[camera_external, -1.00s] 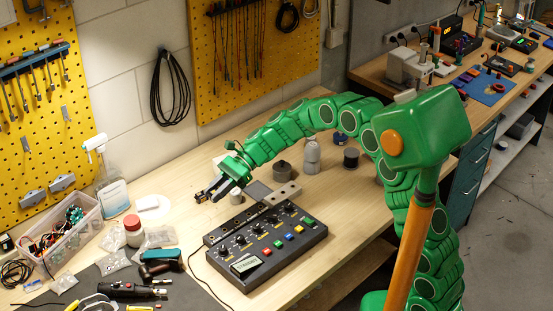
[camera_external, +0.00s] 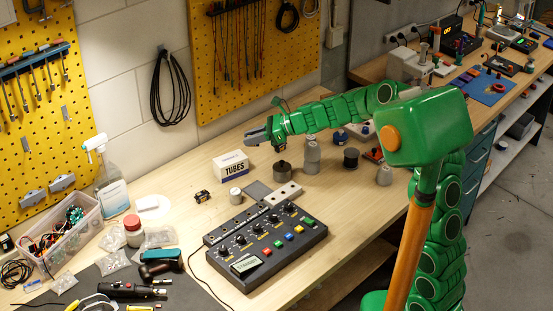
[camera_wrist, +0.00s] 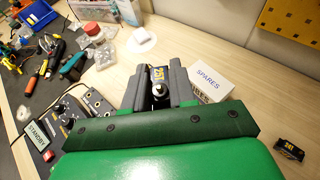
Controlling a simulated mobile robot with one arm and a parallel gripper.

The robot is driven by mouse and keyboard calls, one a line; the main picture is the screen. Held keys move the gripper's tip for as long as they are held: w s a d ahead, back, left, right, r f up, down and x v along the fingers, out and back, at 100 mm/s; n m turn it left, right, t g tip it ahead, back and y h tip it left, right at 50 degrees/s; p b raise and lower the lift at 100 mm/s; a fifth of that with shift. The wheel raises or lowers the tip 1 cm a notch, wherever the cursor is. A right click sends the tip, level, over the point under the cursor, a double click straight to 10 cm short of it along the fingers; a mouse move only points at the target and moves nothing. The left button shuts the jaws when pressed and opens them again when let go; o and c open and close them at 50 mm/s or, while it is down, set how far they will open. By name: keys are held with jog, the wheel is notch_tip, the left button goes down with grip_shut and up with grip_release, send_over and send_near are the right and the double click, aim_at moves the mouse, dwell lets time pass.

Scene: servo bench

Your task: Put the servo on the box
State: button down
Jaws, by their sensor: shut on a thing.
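My gripper (camera_external: 256,135) is raised above the bench, up and to the right of the white box (camera_external: 231,164) marked TUBES. In the external view I cannot make out the held servo at the fingertips. A dark, yellow-marked servo-like block (camera_external: 202,196) stands on the bench left of the box. Another dark labelled block (camera_wrist: 288,148) lies at the right of the wrist view.
The control panel (camera_external: 265,243) lies in front of the box. A small metal cylinder (camera_external: 235,196) stands between them. Grey containers (camera_external: 312,156) stand to the right. A parts bin (camera_external: 62,237) and tools are at left. Bare wood surrounds the box's left side.

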aim_at(230, 158)
jog(key=w+a+f, duration=0.3)
jog(key=w, duration=0.1)
jog(key=w+a+f, duration=0.3)
jog(key=a+f, duration=0.1)
jog(key=shift+w+a+f, duration=0.2)
jog(key=shift+w+a, duration=0.1)
jog(key=shift+w, duration=0.1)
jog(key=shift+w+a+f, duration=0.4)
jog(key=shift+w+f, duration=0.15)
jog(key=shift+f, duration=0.1)
jog(key=shift+w+a+f, duration=0.15)
jog(key=shift+a+f, duration=0.05)
jog(key=shift+f, duration=1.6)
jog(key=shift+f, duration=0.2)
jog(key=c, duration=0.9)
grip_release()
jog(key=shift+r, duration=0.1)
